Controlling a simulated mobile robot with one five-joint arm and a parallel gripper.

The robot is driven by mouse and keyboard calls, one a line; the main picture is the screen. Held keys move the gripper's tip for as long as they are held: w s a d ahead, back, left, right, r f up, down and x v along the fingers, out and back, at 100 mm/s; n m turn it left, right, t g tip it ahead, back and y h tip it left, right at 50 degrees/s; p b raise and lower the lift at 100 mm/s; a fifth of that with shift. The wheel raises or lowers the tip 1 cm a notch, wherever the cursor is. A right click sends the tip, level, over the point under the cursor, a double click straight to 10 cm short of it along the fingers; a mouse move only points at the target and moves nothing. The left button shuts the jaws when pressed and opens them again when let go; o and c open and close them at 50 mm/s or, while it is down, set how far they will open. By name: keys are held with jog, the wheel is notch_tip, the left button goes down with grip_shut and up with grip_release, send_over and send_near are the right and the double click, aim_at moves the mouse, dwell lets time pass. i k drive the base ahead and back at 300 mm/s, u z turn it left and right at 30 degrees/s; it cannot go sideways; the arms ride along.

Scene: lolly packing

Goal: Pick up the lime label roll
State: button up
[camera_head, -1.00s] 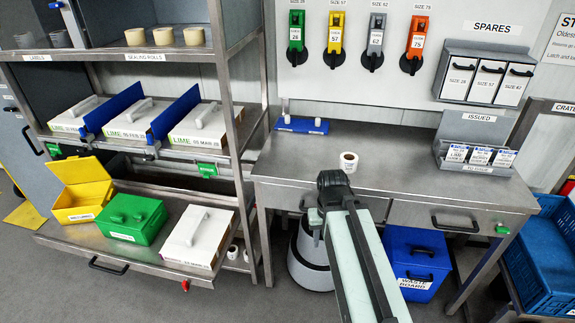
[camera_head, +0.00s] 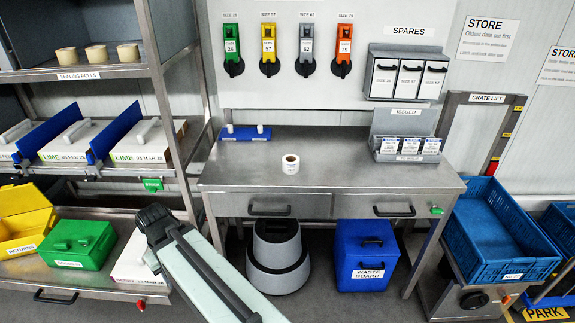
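A white label roll (camera_head: 290,164) with a brown core stands on the grey steel bench (camera_head: 340,176), left of its middle. I cannot read its print, so I cannot tell whether it is the lime one. My arm reaches up from the bottom of the picture to a black joint left of the bench, in front of the shelf rack. The fingers of my gripper do not show. The joint is well apart from the roll.
A blue holder (camera_head: 246,133) and a grey issued rack (camera_head: 407,146) stand on the bench. White LIME boxes (camera_head: 146,142) lie on the rack at left. A waste bin (camera_head: 366,262) and a round grey unit (camera_head: 278,256) are below. A blue crate (camera_head: 492,232) stands at right.

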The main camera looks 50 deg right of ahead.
aim_at(290, 163)
jog(key=u, duration=0.1)
jog(key=i, duration=1)
jog(key=z, duration=0.05)
